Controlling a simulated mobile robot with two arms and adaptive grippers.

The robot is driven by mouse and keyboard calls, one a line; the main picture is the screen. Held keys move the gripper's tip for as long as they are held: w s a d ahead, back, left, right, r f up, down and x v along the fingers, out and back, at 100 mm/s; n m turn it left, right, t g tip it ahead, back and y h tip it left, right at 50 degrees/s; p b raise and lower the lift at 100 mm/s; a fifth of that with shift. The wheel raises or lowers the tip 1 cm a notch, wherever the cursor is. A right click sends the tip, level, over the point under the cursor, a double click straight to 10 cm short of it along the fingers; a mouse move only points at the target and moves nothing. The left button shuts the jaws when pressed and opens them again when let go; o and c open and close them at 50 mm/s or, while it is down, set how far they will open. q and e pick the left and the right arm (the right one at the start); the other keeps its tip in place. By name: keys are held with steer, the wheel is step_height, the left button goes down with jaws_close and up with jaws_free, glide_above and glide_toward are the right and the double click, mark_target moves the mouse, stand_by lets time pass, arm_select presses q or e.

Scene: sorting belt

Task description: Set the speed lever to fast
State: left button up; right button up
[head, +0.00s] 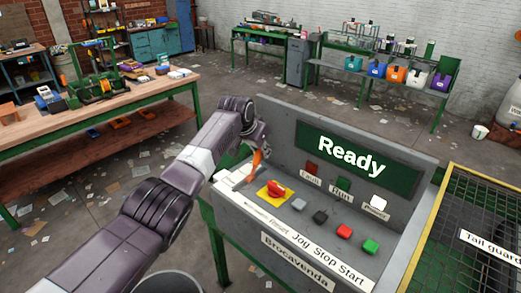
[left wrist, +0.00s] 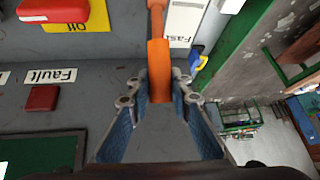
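The speed lever (head: 257,159) has an orange handle and stands at the left end of the grey control panel (head: 290,178). It also shows in the left wrist view (left wrist: 158,68), between the fingers of my left gripper (left wrist: 159,84). The fingers close in on both sides of the handle. In the head view my left gripper (head: 256,148) is at the top of the lever and partly hidden by my arm. A white plate marked "Fast" (left wrist: 184,22) lies beside the lever in the left wrist view. My right gripper is not in view.
A red stop button (head: 277,188) on a yellow plate sits just right of the lever. Several coloured buttons line the panel's front, below a green "Ready" display (head: 352,153). A yellow-framed guard (head: 455,235) stands at right. A workbench (head: 100,108) stands at left.

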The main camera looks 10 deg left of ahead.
arm_select(q)
steer(key=o, duration=0.4)
steer(key=shift+w+d+f, duration=0.1)
steer(key=shift+c, duration=0.2)
steer(key=shift+s+a+r, duration=0.2)
steer(key=shift+s+r, duration=0.1)
steer(key=shift+r, duration=0.3)
steer(key=v, duration=1)
steer(key=shift+s+r, duration=0.2)
steer(key=shift+s, duration=0.1)
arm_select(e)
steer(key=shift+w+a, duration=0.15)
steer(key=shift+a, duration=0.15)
arm_select(q)
steer(key=shift+f, duration=0.1)
